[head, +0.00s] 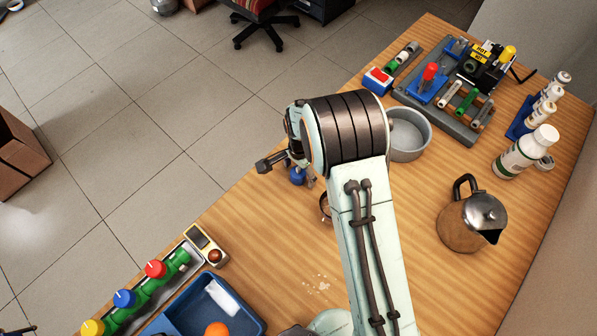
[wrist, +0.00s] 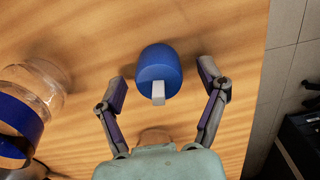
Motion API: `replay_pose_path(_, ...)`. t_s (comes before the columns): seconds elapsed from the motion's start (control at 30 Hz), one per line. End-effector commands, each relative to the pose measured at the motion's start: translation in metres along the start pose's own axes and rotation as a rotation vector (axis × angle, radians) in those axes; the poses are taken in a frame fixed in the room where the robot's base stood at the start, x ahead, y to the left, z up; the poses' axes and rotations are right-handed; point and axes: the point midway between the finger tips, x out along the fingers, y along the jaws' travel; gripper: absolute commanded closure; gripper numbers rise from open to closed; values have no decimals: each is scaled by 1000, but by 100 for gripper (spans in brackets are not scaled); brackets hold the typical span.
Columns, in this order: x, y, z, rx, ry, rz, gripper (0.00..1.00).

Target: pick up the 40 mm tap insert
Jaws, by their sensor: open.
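A blue rounded piece with a short pale square stem (wrist: 160,70), which looks like the tap insert, lies on the wooden table in the wrist view. No size marking can be read on it. In the head view a small blue piece (head: 297,176) shows under my wrist, partly hidden by the arm. My gripper (wrist: 163,80) is open, with one finger to the left and one to the right of the blue piece, and gaps show on both sides. In the head view my gripper (head: 283,168) is near the table's left edge, and its fingertips are hard to make out.
A clear jar with a blue band (wrist: 32,105) stands left of my gripper. A round grey pan (head: 408,135) and a coffee pot (head: 470,218) stand to the right. A blue tray (head: 215,308) and a green manifold with coloured knobs (head: 142,290) are at lower left. The table edge is close.

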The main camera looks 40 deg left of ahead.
Motion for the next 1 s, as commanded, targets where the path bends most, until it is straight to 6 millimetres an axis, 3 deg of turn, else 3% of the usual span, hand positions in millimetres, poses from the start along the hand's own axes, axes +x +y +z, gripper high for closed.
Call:
replay_pose_path(0.1,0,0,0,0,0,0,27)
replay_pose_path(0.13,0,0,0,0,0,0,33)
replay_pose_path(0.33,0,0,0,0,0,0,94)
replay_pose_path(0.77,-6,0,0,0,1,-1,95)
replay_pose_path(0.93,-32,-1,0,-1,2,-4,95)
replay_pose_path(1.0,-47,10,6,0,0,-3,95)
